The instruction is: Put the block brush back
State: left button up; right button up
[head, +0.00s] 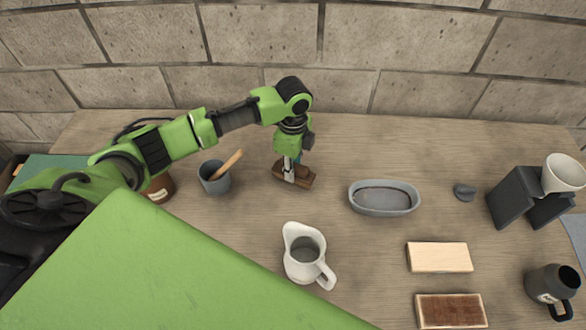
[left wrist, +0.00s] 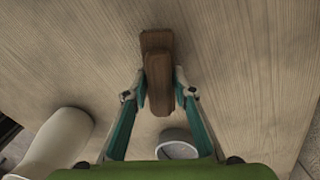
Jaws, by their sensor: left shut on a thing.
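The block brush (head: 304,179) is a dark brown wooden block with a narrower raised grip along its top. It is at the table's middle left, right of the grey cup. My left gripper (head: 290,172) points down from above and is shut on the grip. In the left wrist view the brush (left wrist: 157,42) sits between the two fingertips (left wrist: 161,92), one on each side. Its underside is hidden, and I cannot tell whether it touches the table. My right gripper is not in view.
A grey cup (head: 213,181) with a wooden handle in it stands left of the brush. A grey oval dish (head: 384,210) lies to the right, a white pitcher (head: 300,262) in front. A pale block (head: 440,257), a brown-topped block (head: 450,311) and a black stand (head: 513,197) are further right.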

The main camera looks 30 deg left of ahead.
pick_arm(q)
jog(key=shift+f, duration=0.95)
jog(key=o, duration=1.1)
jog(key=shift+c, duration=0.2)
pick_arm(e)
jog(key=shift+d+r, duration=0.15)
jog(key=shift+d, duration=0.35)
pick_arm(q)
notch_tip(320, 180, up, 12)
jog(key=shift+f+b, duration=0.2)
jog(key=shift+b, duration=1.05)
jog(key=shift+r, duration=0.4)
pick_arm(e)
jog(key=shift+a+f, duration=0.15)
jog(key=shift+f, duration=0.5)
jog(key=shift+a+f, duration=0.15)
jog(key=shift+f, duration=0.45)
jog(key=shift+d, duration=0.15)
